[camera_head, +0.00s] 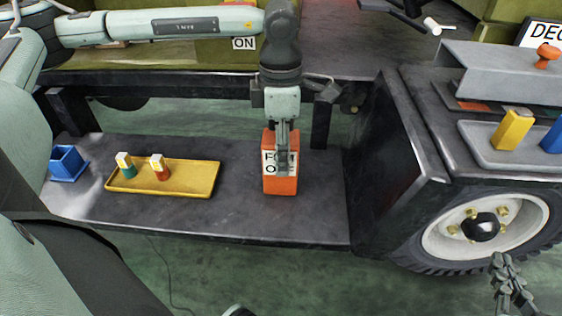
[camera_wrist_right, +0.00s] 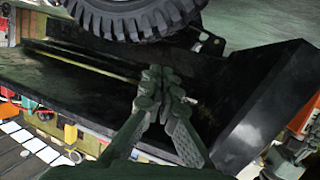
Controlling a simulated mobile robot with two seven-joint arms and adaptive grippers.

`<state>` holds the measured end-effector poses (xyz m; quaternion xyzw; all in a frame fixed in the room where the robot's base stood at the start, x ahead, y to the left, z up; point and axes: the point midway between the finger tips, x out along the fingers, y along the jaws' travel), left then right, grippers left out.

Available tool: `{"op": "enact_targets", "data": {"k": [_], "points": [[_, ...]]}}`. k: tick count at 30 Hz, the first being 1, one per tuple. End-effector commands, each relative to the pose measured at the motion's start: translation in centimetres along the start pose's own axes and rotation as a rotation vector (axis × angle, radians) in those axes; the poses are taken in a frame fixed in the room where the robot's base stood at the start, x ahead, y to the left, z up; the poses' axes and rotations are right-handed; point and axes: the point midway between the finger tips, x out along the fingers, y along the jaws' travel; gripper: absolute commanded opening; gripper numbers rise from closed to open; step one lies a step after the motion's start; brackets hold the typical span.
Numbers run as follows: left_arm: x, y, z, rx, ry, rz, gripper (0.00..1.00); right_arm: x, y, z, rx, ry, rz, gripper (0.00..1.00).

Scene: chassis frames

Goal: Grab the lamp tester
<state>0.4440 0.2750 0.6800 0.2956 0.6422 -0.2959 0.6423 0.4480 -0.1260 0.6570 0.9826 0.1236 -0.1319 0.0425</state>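I cannot tell for sure which object is the lamp tester. An orange box (camera_head: 281,184) with a white lettered label stands upright on the dark shelf (camera_head: 230,222). My left gripper (camera_head: 283,160) reaches down from above, its fingers overlapping the label in the head view. It is seen edge-on, so its opening and any contact are unclear. My right gripper (camera_head: 508,272) is at the lower right, in front of the wheel, far from the box. In the right wrist view its fingers (camera_wrist_right: 161,78) come together at the tips with nothing visible between them.
A yellow tray (camera_head: 205,179) holds a green and a red white-topped piece. A blue open bin (camera_head: 67,162) stands left. A grey tray (camera_head: 475,139) with yellow and blue blocks sits above the wheel (camera_head: 445,240). A dark panel (camera_head: 395,170) bounds the shelf's right end.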

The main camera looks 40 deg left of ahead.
Motion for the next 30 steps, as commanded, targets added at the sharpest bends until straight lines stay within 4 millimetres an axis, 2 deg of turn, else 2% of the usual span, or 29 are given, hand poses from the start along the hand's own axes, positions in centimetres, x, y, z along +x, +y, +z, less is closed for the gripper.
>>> {"op": "enact_targets", "data": {"k": [1, 6, 9, 20, 24, 27, 28, 29, 30], "points": [[0.0, 0.0, 0.0, 0.000, 0.000, 0.000, 0.41, 0.0, 0.0, 0.0, 0.000, 0.000, 0.000, 0.00], [0.0, 0.0, 0.0, 0.000, 0.000, 0.001, 0.20, 0.0, 0.0, 0.0, 0.000, 0.000, 0.000, 0.00], [-0.1, 0.0, 0.0, 0.000, -0.001, 0.001, 0.11, 0.0, 0.0, 0.0, 0.000, 0.000, 0.000, 0.00], [-0.8, 0.0, 0.1, 0.000, -0.001, 0.001, 0.10, 0.0, 0.1, 0.1, -0.001, -0.007, 0.002, 0.00], [-2.5, 0.1, 0.1, 0.000, -0.003, 0.003, 0.10, -0.1, 0.4, 0.5, -0.003, -0.034, 0.008, 0.00], [-4.6, 0.0, 0.1, 0.001, -0.004, 0.003, 0.10, -0.2, 1.2, 1.9, -0.012, -0.092, 0.024, 0.00], [-4.7, 0.5, -0.8, -0.006, -0.002, 0.002, 0.10, -0.2, 1.1, 2.0, -0.011, -0.093, 0.024, 0.00], [-5.0, 0.7, -1.5, -0.008, -0.001, 0.001, 0.04, -0.2, 1.1, 2.0, -0.011, -0.094, 0.024, 0.00], [-5.6, 1.0, -2.4, -0.007, -0.002, 0.001, 0.04, -0.2, 1.2, 2.1, -0.011, -0.098, 0.024, 0.00]]}}
